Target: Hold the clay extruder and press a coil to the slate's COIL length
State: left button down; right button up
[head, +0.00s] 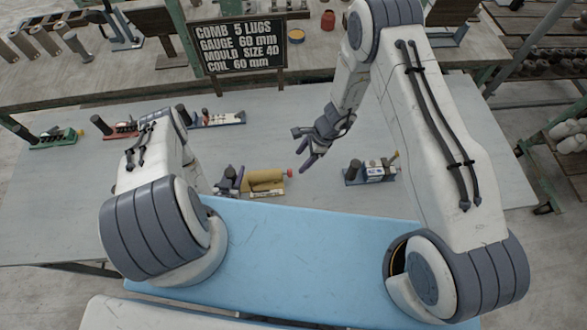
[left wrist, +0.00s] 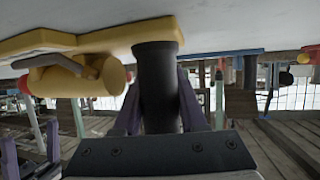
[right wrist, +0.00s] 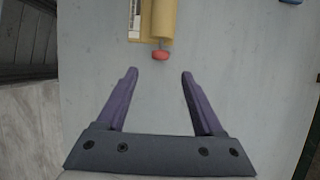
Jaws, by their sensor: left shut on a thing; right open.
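The yellow clay extruder (head: 265,180) lies on the grey table, its barrel pointing right with a red knob (head: 290,173) at the right end. My left gripper (head: 229,183) is shut on its upright black post; the left wrist view shows the post (left wrist: 157,85) between the purple fingers. My right gripper (head: 308,150) is open and empty, above and to the right of the extruder. In the right wrist view the red knob (right wrist: 160,56) lies just beyond the open fingertips. The slate (head: 239,47) reads COIL 60 mm. I see no coil.
A blue-based device (head: 370,172) stands right of the extruder. Bare grey table (head: 440,130) lies to the right.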

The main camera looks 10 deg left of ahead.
aim_at(290, 173)
jog(key=x, duration=0.8)
jog(key=shift+a+f, duration=0.15)
jog(key=shift+f, duration=0.15)
grip_shut()
dwell(1.0)
